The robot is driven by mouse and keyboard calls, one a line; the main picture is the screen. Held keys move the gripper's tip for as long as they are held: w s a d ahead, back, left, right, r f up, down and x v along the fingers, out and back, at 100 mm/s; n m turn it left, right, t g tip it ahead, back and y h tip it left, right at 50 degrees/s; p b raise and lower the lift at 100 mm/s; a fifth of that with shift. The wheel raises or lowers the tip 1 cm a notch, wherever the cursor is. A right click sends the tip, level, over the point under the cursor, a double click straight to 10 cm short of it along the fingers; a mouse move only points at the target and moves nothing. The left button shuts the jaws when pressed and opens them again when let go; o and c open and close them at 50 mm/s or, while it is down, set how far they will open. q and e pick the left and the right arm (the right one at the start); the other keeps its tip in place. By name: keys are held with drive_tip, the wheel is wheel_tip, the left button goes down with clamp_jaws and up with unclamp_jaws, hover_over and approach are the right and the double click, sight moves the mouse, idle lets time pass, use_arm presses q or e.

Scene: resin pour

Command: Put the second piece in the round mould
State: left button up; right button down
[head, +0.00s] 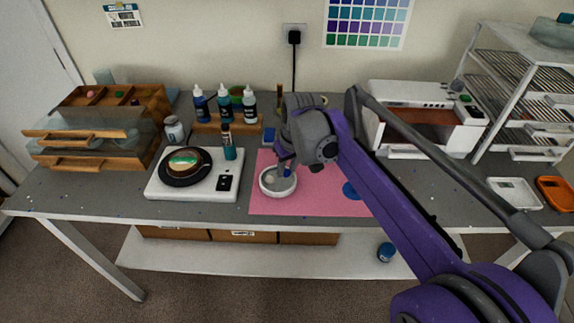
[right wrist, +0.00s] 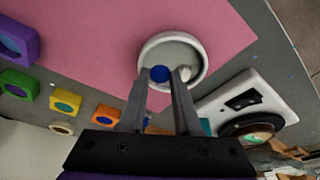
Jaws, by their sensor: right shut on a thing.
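The round mould (head: 277,187) is a shallow white dish on the pink mat. It also shows in the right wrist view (right wrist: 147,58), with a pale, whitish lump (right wrist: 185,73) inside near its rim. My right gripper (head: 287,170) points down over the mould from the right. In the right wrist view its fingertips (right wrist: 159,74) are shut on a small round blue piece (right wrist: 160,74), which appears over the mould's inside. I cannot tell whether the blue piece touches the mould's floor. My left gripper is not in view.
A white scale (head: 207,190) with a black pan and a cup stands left of the pink mat (head: 318,203). Dropper bottles (head: 223,108) stand behind. A blue disc (head: 350,190) lies on the mat's right. A white oven (head: 412,94) and wire rack (head: 520,93) stand right.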

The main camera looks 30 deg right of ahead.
drive_tip(key=shift+f+b, duration=0.35)
drive_tip(key=shift+f, duration=0.3)
drive_tip(key=shift+c, duration=0.7)
unclamp_jaws()
drive_tip(key=shift+r+p, duration=2.8)
drive_tip(key=shift+r, duration=0.75)
